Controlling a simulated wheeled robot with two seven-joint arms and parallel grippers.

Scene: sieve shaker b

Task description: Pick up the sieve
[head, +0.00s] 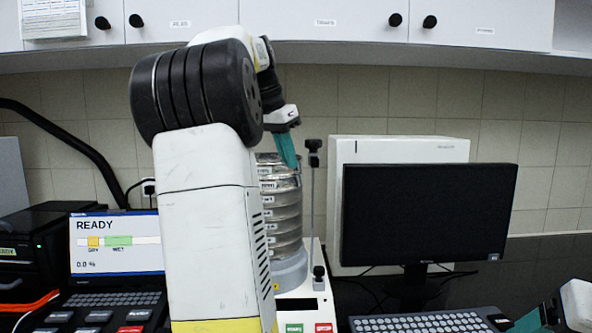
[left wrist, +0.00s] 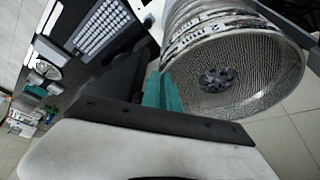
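A stack of round metal sieves (head: 284,215) stands on the sieve shaker (head: 303,298), partly hidden by my left arm. My left gripper (head: 288,150) points down at the rim of the top sieve (head: 268,172). In the left wrist view, its teal fingertips (left wrist: 163,92) lie close together at the rim, beside the open mesh of the top sieve (left wrist: 255,85). I cannot tell whether the rim is between them or whether they touch it. My right gripper (head: 532,320) shows only in part at the lower right corner, away from the stack; its opening cannot be made out.
A shaker rod with a dark knob (head: 314,152) stands just right of the stack. A dark monitor (head: 430,212), a white cabinet (head: 400,145) and a keyboard (head: 430,320) are further right. A laptop reading READY (head: 115,240) is at left. Wall cupboards (head: 320,20) hang above.

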